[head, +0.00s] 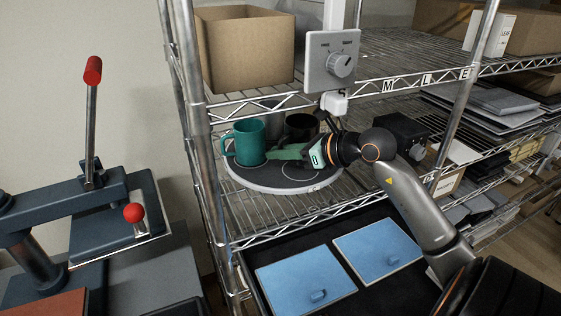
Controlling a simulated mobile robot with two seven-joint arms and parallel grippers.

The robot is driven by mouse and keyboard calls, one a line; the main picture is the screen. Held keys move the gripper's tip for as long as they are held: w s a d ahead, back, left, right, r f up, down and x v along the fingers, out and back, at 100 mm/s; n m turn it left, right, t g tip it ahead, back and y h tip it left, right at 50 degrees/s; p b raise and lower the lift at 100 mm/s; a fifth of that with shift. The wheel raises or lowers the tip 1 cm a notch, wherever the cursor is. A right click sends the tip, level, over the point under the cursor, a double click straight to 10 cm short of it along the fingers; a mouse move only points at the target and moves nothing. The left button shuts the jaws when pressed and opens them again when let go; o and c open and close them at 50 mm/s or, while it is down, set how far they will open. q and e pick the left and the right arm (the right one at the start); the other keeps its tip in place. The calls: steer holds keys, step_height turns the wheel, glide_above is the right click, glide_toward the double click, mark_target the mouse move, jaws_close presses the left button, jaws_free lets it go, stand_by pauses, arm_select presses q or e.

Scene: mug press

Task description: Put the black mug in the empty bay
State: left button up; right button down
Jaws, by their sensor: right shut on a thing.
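The black mug (301,125) is on or just above a round grey turntable (262,187) on the wire shelf, right of a teal mug (247,142). My right gripper (287,153) reaches in from the right, its near finger crossing in front of the black mug's lower part. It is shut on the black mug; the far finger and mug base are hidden. Its green fingertips end close beside the teal mug; I cannot tell whether they touch. A greyish object (271,109) shows partly behind the teal mug. Ring marks show on the turntable's bare front. My left gripper is out of view.
A grey dial box (332,62) on a white post stands just above my right gripper. A cardboard box (245,48) sits on the upper shelf. Rack posts frame the opening. Two blue panels (305,278) lie below. A press with red knobs (92,70) stands left.

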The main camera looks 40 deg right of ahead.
step_height(320, 180, down, 3)
steer(key=shift+f, duration=0.1)
steer(key=shift+f, duration=0.15)
steer(key=c, duration=0.9)
jaws_free()
